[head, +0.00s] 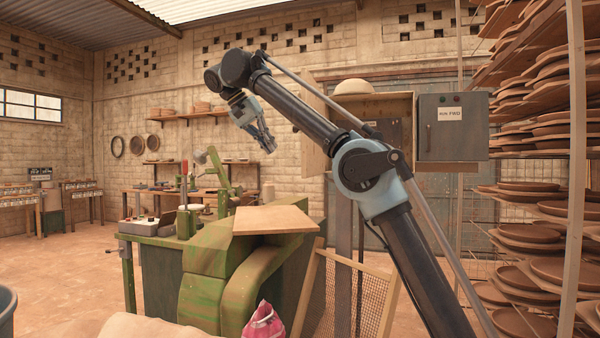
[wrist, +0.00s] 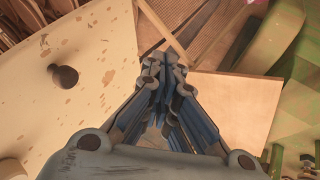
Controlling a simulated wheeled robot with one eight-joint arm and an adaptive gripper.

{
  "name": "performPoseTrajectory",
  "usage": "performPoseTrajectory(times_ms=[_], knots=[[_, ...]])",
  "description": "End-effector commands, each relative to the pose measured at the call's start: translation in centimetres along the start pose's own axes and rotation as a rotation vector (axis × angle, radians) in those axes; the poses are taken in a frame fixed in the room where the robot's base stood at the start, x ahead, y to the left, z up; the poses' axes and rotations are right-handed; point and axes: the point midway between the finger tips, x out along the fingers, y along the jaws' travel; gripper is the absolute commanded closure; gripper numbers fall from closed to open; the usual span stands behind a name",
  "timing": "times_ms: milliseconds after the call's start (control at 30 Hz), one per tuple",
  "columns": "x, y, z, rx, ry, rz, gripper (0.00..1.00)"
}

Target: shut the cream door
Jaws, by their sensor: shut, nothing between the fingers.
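The cream door (wrist: 70,85) fills the left of the wrist view, with rust-coloured specks and a dark round knob (wrist: 64,76). In the head view the door (head: 313,125) stands open at the left side of a wall cabinet (head: 398,103), seen at a steep angle and partly behind my arm. My gripper (head: 271,147) is to the left of the door in the head view, pointing down, shut and empty. In the wrist view its fingertips (wrist: 163,66) are together, to the right of the knob and apart from it.
A pale bowl (head: 353,87) sits on the cabinet. A grey control box (head: 453,127) stands to its right. Below is a green machine (head: 205,275) with a wooden board (head: 273,219). Racks of clay plates (head: 535,190) fill the right side.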

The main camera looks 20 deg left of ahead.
Motion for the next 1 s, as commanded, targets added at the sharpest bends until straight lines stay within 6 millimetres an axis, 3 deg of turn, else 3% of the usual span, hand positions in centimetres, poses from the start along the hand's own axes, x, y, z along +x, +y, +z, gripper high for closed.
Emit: performPoseTrajectory(times_ms=[267, 467, 1000], knots=[[0.4, -0.4, 0.4, -0.006, 0.004, -0.004, 1.0], [1.9, -0.6, 0.7, -0.01, 0.006, -0.006, 1.0], [9.4, -0.7, 0.7, -0.012, 0.007, -0.007, 1.0]])
